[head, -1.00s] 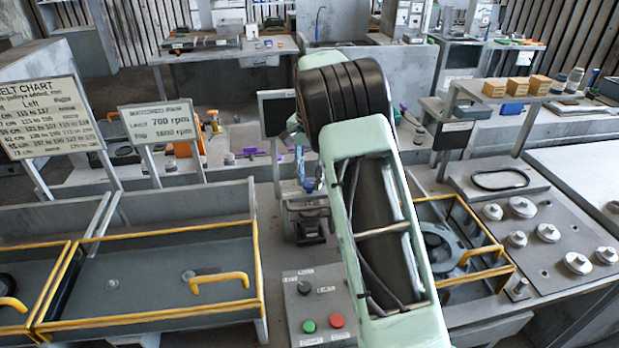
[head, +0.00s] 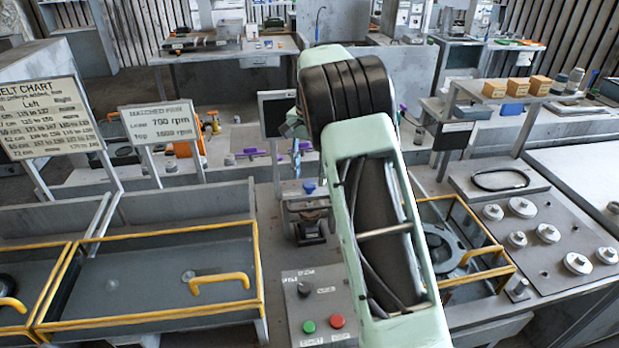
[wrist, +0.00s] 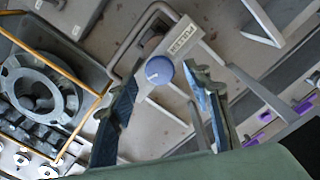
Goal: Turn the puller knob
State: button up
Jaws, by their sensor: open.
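The puller knob (wrist: 159,71) is a round blue knob with a short white mark on its face. In the head view the knob (head: 309,187) sits on top of the dark metal puller (head: 308,215), in the middle of the bench. My gripper (wrist: 161,80) is open, and the knob shows between its two blue-padded fingers in the wrist view. In the head view my gripper (head: 296,158) appears above and slightly left of the knob, apart from it. The rest of the gripper is partly hidden behind my arm.
A control box (head: 318,308) with green and red buttons stands in front of the puller. A yellow-framed guarded tray (head: 170,275) is at left. A yellow-framed bay with a grey housing (head: 445,245) is at right. A dark screen (head: 277,112) stands behind.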

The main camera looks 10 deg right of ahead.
aim_at(310, 183)
notch_tip(310, 183, up, 10)
dwell(0.3)
